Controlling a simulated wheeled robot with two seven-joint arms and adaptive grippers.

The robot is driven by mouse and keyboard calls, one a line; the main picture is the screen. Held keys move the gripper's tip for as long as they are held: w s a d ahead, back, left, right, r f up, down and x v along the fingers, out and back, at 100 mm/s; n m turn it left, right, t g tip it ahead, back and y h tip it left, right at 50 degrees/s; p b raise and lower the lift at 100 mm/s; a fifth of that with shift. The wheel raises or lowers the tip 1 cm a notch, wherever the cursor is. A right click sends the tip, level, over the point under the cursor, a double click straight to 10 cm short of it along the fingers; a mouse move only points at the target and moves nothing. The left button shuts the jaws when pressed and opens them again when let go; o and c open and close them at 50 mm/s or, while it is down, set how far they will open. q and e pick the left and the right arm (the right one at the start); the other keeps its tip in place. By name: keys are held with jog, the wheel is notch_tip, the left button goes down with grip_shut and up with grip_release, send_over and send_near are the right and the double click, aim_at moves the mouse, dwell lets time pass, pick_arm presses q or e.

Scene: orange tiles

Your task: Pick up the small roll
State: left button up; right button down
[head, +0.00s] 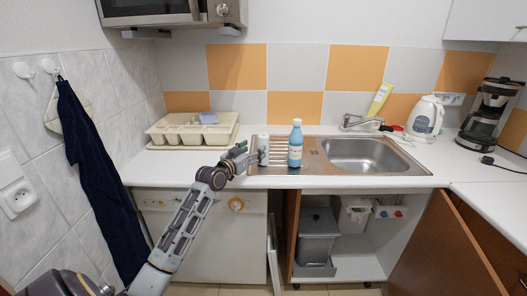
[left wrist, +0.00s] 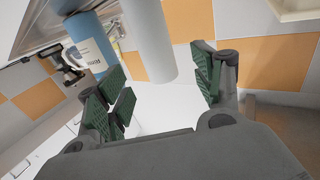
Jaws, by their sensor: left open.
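The small roll (head: 263,150) is a pale grey-white upright cylinder at the left end of the sink's drainboard, just left of a blue bottle. My left gripper (head: 247,157) is just left of the roll in the head view, with its fingers pointing toward it. In the left wrist view the roll (left wrist: 148,42) appears between and beyond the green-padded fingers of the left gripper (left wrist: 160,90). The fingers are spread apart with nothing held. Whether a finger touches the roll cannot be told. My right gripper is in neither view.
The blue bottle (head: 295,145) stands close to the roll's right and also shows in the left wrist view (left wrist: 88,45). A beige cutlery tray (head: 160,141) lies behind left. The sink (head: 362,155) is to the right, with a kettle (head: 426,118) beyond. An open cabinet is below.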

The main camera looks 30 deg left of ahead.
aim_at(260, 144)
pick_arm(q)
jog(key=shift+w, duration=1.2)
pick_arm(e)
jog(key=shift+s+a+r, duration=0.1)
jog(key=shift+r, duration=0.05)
pick_arm(q)
jog(key=shift+w+r, duration=0.1)
jog(key=shift+w, duration=0.2)
jog(key=shift+w+d, duration=0.1)
jog(key=shift+w, duration=0.35)
jog(key=shift+w+r, duration=0.2)
jog(key=shift+w, duration=1.65)
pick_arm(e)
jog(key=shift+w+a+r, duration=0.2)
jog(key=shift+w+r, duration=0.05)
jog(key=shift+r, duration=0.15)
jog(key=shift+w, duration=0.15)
